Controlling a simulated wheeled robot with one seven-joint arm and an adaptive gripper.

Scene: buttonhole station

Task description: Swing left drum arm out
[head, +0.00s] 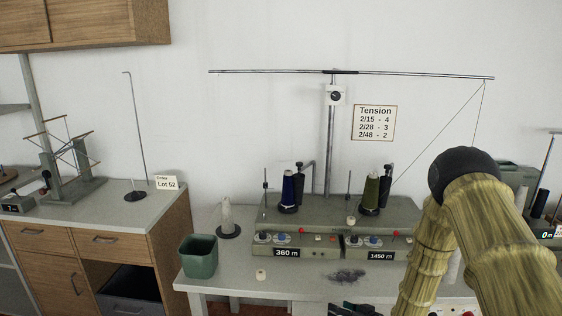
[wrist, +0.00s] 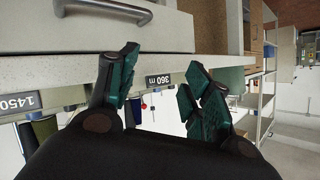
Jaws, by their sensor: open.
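The winder (head: 330,212) stands on the bench with two heads. The left head has a dark blue cone (head: 288,190) and a display (head: 287,253) reading 360 m, also visible upside down in the wrist view (wrist: 158,79). A black arm (head: 300,180), which looks like the left drum arm, stands upright close against the blue cone's right side. The right head carries an olive cone (head: 370,192) with a similar black arm (head: 385,178). My gripper (wrist: 165,90) is open and empty, its green-padded fingers apart. In the head view only a dark part shows at the bottom edge, low in front of the bench.
A green bin (head: 199,257) and a pale cone on a stand (head: 227,220) stand left of the winder. A tall mast (head: 331,150) with a crossbar rises behind. My arm covers the right side.

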